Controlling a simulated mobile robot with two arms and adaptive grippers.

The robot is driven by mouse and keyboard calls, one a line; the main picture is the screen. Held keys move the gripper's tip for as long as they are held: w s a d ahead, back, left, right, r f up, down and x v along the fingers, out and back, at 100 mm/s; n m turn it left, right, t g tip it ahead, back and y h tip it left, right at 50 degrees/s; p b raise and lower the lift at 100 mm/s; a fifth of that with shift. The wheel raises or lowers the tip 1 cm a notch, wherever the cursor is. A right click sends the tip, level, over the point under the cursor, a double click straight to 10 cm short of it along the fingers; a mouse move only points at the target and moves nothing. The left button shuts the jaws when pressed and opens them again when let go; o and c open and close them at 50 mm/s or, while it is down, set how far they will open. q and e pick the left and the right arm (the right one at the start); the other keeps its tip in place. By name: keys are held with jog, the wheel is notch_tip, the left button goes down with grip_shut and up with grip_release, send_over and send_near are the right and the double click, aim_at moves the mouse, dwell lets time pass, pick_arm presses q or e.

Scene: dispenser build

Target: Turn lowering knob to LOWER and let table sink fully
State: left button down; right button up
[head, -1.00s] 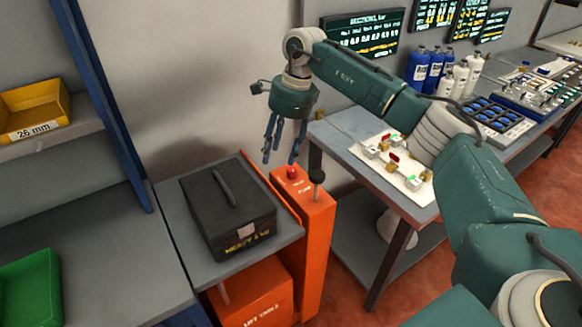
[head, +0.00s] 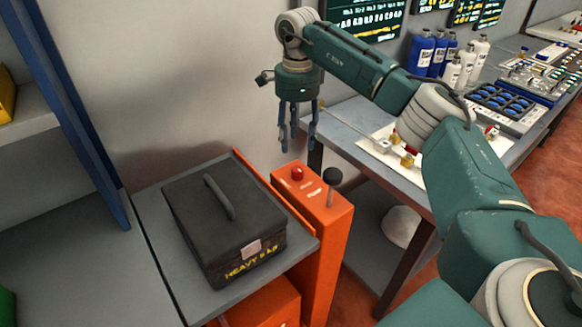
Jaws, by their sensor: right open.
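An orange control post (head: 328,245) stands at the right edge of the grey lift table top (head: 195,293). Its top carries a red knob (head: 297,173) and a black ball-topped lever (head: 332,177), with white lettering too small to read. My right gripper (head: 298,143) is open and empty, fingers pointing down, just above the red knob in the picture; I see no contact. A black case marked HEAVY (head: 225,225) with a handle sits on the table top. The orange lift base (head: 262,305) shows below it. My left gripper is out of view.
A grey workbench (head: 355,125) with a white board (head: 425,178) of fittings, bottles (head: 425,52) and a blue-cup tray (head: 500,100) is to the right. A blue shelf upright (head: 75,120) is at the left, and a plain wall lies behind the table.

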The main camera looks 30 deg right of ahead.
jog(key=p, duration=0.2)
send_over(297, 169)
jog(key=f, duration=0.5)
jog(key=shift+s+f, duration=0.15)
jog(key=shift+s, duration=0.15)
jog(key=f, duration=0.2)
jog(key=shift+w+f, duration=0.25)
jog(key=shift+f, duration=0.85)
jog(key=c, duration=1)
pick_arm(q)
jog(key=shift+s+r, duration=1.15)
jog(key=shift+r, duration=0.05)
pick_arm(e)
jog(key=shift+c, duration=0.8)
